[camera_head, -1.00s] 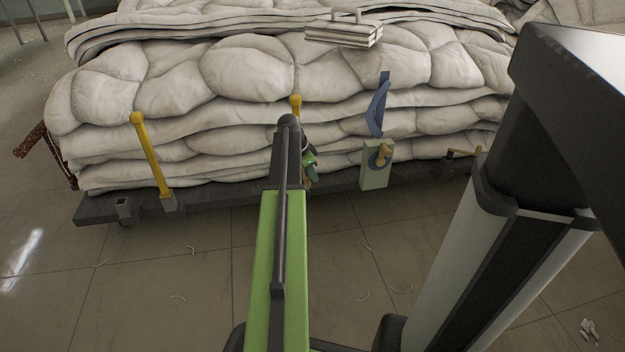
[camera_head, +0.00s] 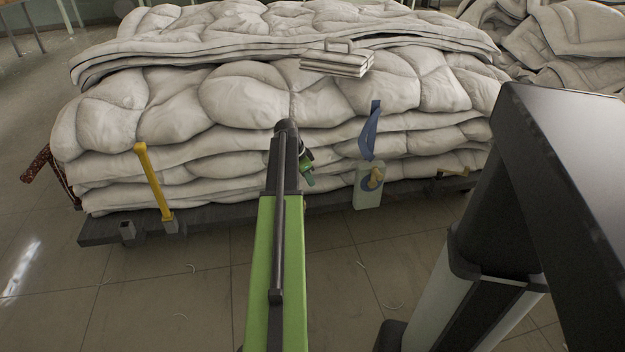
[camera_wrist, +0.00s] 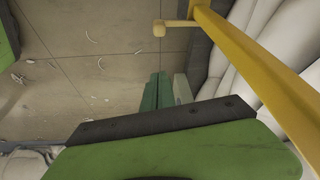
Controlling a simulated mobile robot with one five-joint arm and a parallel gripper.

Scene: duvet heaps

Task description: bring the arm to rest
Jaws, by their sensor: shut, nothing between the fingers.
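My arm reaches forward in the head view, its green link below and a dark joint above. My gripper (camera_head: 307,170) shows only partly at its end, small and green, in front of the duvet heap (camera_head: 240,100). In the wrist view, my gripper (camera_wrist: 157,92) points at the tiled floor, its green fingers shut with nothing between them. Its body covers the lower part of that view.
The heap lies on a dark low platform (camera_head: 100,228). A yellow post (camera_head: 152,180) stands at its left; a yellow post (camera_wrist: 255,65) passes close to my gripper in the wrist view. A pale box (camera_head: 368,185) with a blue strap (camera_head: 369,130) hangs at the front. Floor in front is open.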

